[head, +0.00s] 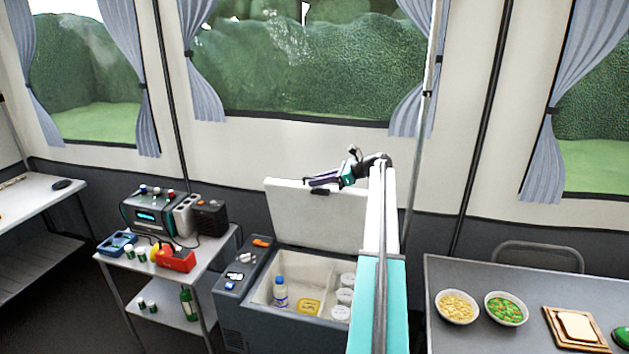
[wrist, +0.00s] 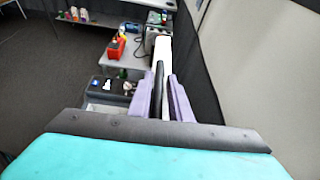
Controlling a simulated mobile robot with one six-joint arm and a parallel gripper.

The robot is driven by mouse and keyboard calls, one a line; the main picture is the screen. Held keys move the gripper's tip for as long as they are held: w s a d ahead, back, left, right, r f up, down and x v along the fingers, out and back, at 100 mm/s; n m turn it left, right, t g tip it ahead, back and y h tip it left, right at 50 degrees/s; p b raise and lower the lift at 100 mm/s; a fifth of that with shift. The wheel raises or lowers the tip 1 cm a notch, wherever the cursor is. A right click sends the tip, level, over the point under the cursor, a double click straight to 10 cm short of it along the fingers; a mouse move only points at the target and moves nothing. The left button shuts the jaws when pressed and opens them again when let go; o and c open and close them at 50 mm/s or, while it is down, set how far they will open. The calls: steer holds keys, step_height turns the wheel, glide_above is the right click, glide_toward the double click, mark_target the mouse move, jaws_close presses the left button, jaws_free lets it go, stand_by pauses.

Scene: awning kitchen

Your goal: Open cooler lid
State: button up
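The cooler (head: 240,318) stands on the floor in the middle of the head view. Its white lid (head: 315,222) is raised steeply at the back, leaving the inside exposed. A dark latch or handle (head: 320,191) sits at the lid's top edge. My gripper (head: 313,183) is at that edge, just above the handle. In the wrist view, the purple fingers of my gripper (wrist: 163,85) are apart, one on each side of a dark bar and the lid's white edge (wrist: 162,48). Whether either finger touches them cannot be told.
A bottle (head: 280,293), a yellow tub (head: 308,306) and several white-lidded tubs (head: 345,296) are in the cooler. A cart (head: 205,262) with devices stands left. A table (head: 480,330) with two bowls and a sandwich board stands right. A wall is behind the lid.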

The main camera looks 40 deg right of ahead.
steer(key=shift+w+a, duration=0.3)
steer(key=shift+a, duration=0.05)
steer(key=b+v, duration=0.3)
steer(key=v, duration=1.1)
steer(key=shift+s+d, duration=0.1)
steer(key=shift+d, duration=0.05)
